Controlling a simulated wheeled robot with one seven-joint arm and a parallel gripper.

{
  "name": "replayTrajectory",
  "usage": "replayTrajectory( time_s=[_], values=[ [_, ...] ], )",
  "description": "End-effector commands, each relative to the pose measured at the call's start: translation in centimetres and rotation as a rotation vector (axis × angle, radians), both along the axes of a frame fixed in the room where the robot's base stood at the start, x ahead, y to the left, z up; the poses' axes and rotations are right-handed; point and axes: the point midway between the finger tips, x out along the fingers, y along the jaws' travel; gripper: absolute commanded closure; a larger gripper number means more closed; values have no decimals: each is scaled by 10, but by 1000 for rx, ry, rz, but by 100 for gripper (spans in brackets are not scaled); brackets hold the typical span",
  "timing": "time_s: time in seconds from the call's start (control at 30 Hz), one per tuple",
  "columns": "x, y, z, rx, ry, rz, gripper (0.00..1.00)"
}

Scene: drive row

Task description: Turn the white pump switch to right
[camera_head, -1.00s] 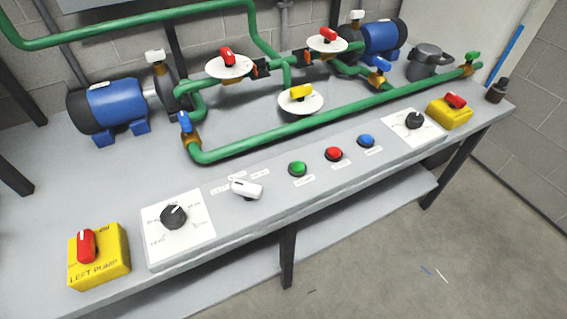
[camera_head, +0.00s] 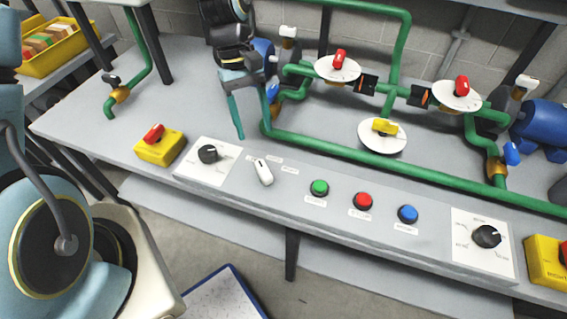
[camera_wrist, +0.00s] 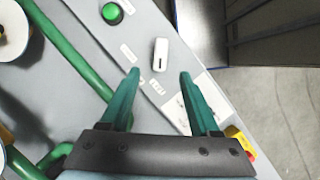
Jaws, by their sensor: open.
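The white pump switch (camera_head: 263,172) sits on the bench's front panel, its handle slanting from upper left to lower right, among small labels. It also shows in the wrist view (camera_wrist: 160,54), just beyond the fingertips. My gripper (camera_wrist: 160,75) is open, with two teal fingers apart and nothing between them. In the head view my gripper (camera_head: 250,112) hangs behind the switch, fingers pointing down, apart from it. The label text is too small to read.
A black dial (camera_head: 208,154) on a white plate and a yellow box with a red knob (camera_head: 154,133) lie left. Green (camera_head: 319,188), red (camera_head: 363,201) and blue (camera_head: 408,214) buttons lie right. A green pipe (camera_head: 345,155) runs behind the panel.

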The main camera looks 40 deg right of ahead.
Motion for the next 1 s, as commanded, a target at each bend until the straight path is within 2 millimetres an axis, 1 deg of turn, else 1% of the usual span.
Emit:
replayTrajectory(
  time_s=[0.17,0.4,0.53,0.7,1.0],
  values=[
    [-11,3,-23,2,4,-4,38],
    [-28,7,-64,3,3,-3,38],
    [-33,8,-80,1,2,-3,38],
    [-38,9,-92,0,0,-2,38],
    [-38,9,-95,-1,-2,-2,38]
  ],
)
